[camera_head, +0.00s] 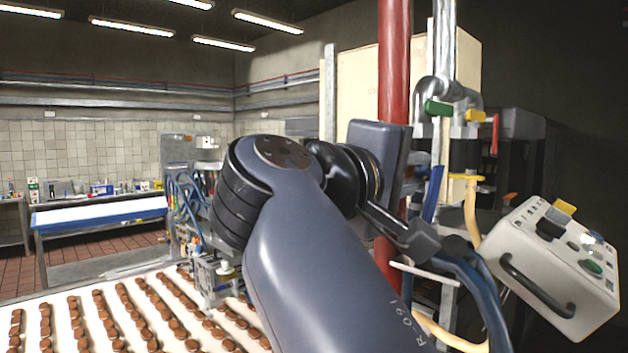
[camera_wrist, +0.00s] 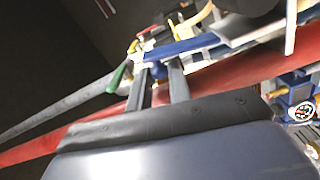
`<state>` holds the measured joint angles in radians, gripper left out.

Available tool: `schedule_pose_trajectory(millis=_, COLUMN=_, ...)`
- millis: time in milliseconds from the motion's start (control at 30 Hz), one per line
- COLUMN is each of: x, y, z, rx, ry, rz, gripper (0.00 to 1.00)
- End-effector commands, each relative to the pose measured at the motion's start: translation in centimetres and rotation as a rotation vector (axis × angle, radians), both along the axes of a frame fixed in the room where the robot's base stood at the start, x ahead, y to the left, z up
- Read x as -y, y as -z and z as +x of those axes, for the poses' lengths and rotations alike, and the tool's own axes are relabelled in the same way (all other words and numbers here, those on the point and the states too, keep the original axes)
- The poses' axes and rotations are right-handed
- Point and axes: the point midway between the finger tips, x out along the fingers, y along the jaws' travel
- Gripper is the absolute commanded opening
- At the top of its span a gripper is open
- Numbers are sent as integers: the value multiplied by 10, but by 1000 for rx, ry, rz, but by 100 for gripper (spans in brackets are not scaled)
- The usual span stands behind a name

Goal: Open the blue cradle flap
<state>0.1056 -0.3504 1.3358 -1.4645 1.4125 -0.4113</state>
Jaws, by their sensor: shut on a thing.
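The blue cradle flap (camera_wrist: 190,45) is a long blue bar across the upper middle of the wrist view. My gripper (camera_wrist: 156,62) reaches up to it, and its two dark fingers meet the bar near its left end. The fingers stand a little apart and are shut on the flap; the exact contact is small and partly hidden. In the head view, a narrow blue strip (camera_head: 432,183) stands nearly upright beside the red pipe, and my gripper (camera_head: 428,243) is just below it. My arm hides part of the machine there.
The red pipe (camera_head: 393,60) rises close behind my wrist. A green handle (camera_head: 437,108) and a yellow one (camera_head: 475,116) sit on the pipework above. A control box (camera_head: 535,262) stands at right. Rows of brown biscuits lie on the white conveyor (camera_head: 70,330) at lower left.

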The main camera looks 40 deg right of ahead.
Motion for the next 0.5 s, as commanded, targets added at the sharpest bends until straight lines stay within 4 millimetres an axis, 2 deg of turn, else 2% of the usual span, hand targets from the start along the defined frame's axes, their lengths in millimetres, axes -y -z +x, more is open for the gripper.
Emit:
schedule_pose_trajectory(millis=200, x=0, y=1, z=-7, rx=78, ry=-4, rz=7, gripper=0)
schedule_pose_trajectory(millis=500, x=0, y=0, z=-8, rx=85, ry=-2, rz=8, gripper=0)
